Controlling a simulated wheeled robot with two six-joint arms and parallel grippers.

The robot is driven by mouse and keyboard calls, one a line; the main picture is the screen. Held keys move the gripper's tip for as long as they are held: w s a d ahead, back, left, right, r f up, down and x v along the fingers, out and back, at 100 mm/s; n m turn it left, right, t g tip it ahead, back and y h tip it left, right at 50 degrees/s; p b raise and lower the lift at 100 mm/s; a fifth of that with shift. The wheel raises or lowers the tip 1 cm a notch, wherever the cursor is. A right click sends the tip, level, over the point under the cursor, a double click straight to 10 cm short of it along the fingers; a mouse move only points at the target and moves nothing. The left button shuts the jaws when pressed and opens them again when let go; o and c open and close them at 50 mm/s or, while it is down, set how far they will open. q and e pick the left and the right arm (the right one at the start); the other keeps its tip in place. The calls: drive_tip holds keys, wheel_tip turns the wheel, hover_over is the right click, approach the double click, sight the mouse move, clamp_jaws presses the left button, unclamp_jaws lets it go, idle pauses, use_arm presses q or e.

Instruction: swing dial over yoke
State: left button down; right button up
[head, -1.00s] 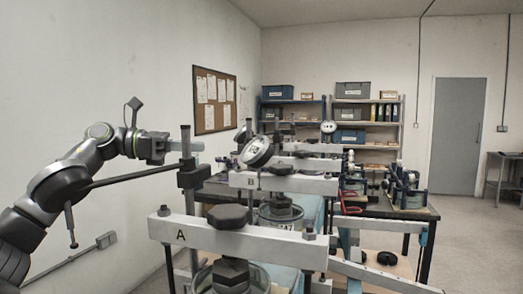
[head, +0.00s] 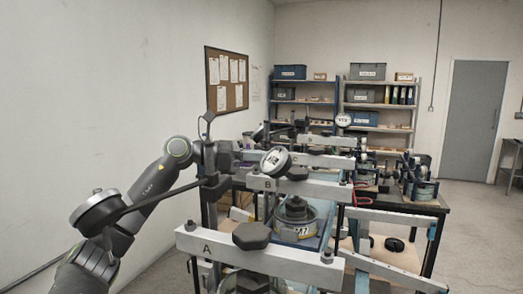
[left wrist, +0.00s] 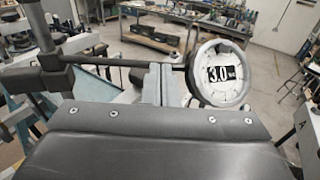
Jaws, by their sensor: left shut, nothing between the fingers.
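The dial (head: 97,212) is a round dark gauge on the near end of a thin dark rod, left of the white yoke beam marked A (head: 205,246). The rod runs to a clamp on a dark upright post (head: 209,200). In the left wrist view the dial (left wrist: 220,73) shows a pale face reading 3.0, and the rod crosses to the post (left wrist: 45,65). My left gripper (head: 234,155) is shut and empty, high near the post. In the left wrist view its fingers (left wrist: 165,85) are close to the rod; contact is unclear.
A dark knob (head: 252,236) sits on beam A. Behind stands beam B (head: 310,187) with its own dial (head: 276,160), and a labelled pot (head: 298,222) lies between them. More frames crowd the bench behind. The floor (head: 468,235) at right is clear.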

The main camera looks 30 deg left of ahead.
use_arm(q)
drive_tip(key=shift+w+d+r, duration=0.1)
drive_tip(key=shift+w+d, duration=0.3)
drive_tip(key=shift+d, duration=0.35)
drive_tip(key=shift+w+a+r+p+x, duration=0.2)
drive_tip(key=shift+p+x, duration=0.1)
drive_tip(key=shift+x, duration=1.15)
drive_tip(key=shift+w+a+r+p+x, duration=0.1)
drive_tip(key=shift+w+a+p+x, duration=0.15)
drive_tip(key=shift+x, duration=1.15)
drive_tip(key=shift+w+a+r+p+x, duration=0.15)
drive_tip(key=shift+p+x, duration=0.2)
drive_tip(key=shift+x, duration=1.1)
use_arm(e)
drive_tip(key=shift+s+a+r, duration=0.1)
drive_tip(key=shift+s+r, duration=0.05)
drive_tip(key=shift+r, duration=0.3)
drive_tip(key=shift+s+a+r, duration=0.1)
drive_tip(key=shift+r, duration=0.35)
use_arm(q)
drive_tip(key=shift+f, duration=0.1)
use_arm(e)
drive_tip(key=shift+a, duration=0.15)
use_arm(q)
drive_tip(key=shift+s, duration=0.1)
use_arm(e)
drive_tip(key=shift+f, duration=0.1)
